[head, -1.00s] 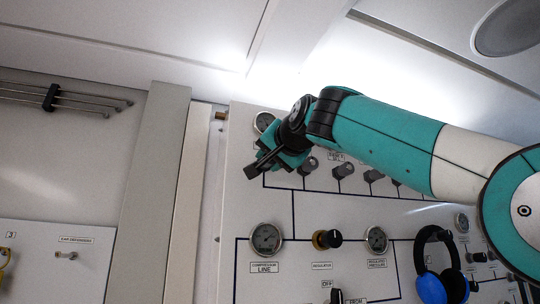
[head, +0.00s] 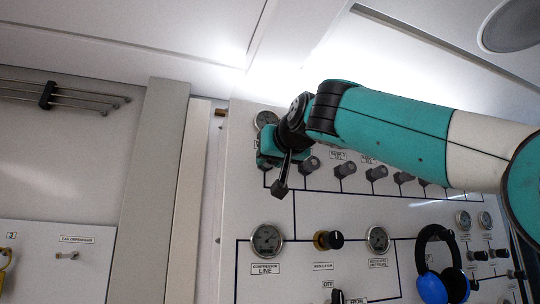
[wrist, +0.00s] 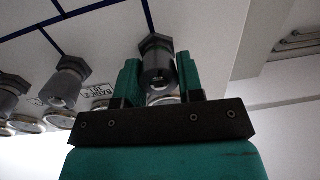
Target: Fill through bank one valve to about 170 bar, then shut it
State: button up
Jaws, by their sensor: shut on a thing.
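My gripper (head: 268,160) is at the upper left of the white panel, over the left end of the row of valve knobs. In the wrist view its two teal fingers (wrist: 159,72) stand on either side of a dark grey valve knob (wrist: 157,54) and are shut on it. A label reading bank 2 (wrist: 98,93) sits by the neighbouring knob, so the held knob appears to be the bank one valve. A gauge (head: 265,118) above it is partly hidden by my gripper. Its reading is too small to tell.
More grey knobs (head: 345,171) run to the right, under my arm. A blue headset (head: 440,285) hangs at lower right.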

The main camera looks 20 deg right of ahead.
dwell(0.4)
jog(key=o, duration=0.9)
jog(key=shift+s+d+r+b, duration=0.15)
jog(key=shift+s+b, duration=0.25)
jog(key=shift+s, duration=2.5)
jog(key=shift+s+d+r+b, duration=0.15)
jog(key=shift+s+b, duration=0.3)
jog(key=shift+s, duration=2.45)
jog(key=shift+s+d+r+b, duration=0.15)
jog(key=shift+s+b, duration=0.25)
jog(key=shift+s, duration=2.5)
jog(key=shift+f, duration=0.1)
